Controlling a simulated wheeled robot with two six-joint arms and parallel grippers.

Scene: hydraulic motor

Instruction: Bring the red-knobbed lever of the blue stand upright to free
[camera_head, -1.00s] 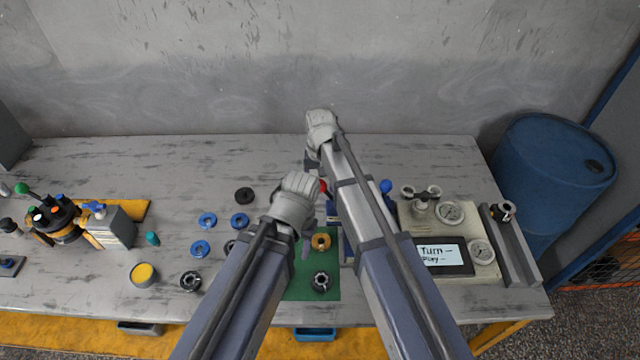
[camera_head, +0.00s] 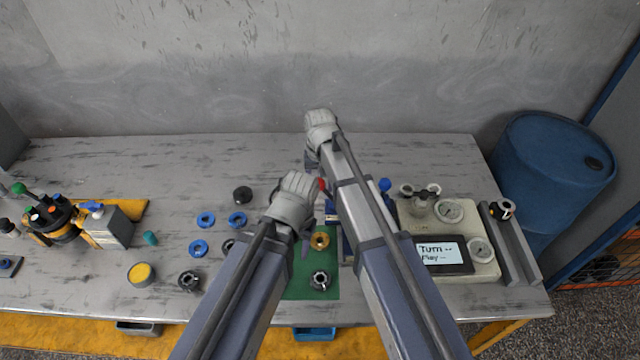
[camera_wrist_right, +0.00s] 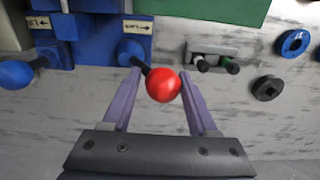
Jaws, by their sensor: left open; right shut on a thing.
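The blue stand (camera_wrist_right: 95,35) shows at the upper left of the right wrist view. Its lever has a short dark rod and a round red knob (camera_wrist_right: 163,85), which points towards the wrist camera. My right gripper (camera_wrist_right: 164,88) is shut on the red knob, with one finger on each side. In the head view the red knob (camera_head: 321,184) shows only partly beside my right arm, which hides most of the stand. My right gripper (camera_head: 312,164) is above it there. My left gripper (camera_head: 304,246) is open near the green mat, its fingers mostly hidden by its wrist.
A second lever with a blue knob (camera_wrist_right: 14,75) is on the stand. The green mat (camera_head: 298,290) carries a brass ring (camera_head: 320,241) and a dark ring part (camera_head: 320,280). A gauge panel (camera_head: 462,212) stands right. Several blue and dark rings lie left of the mat.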

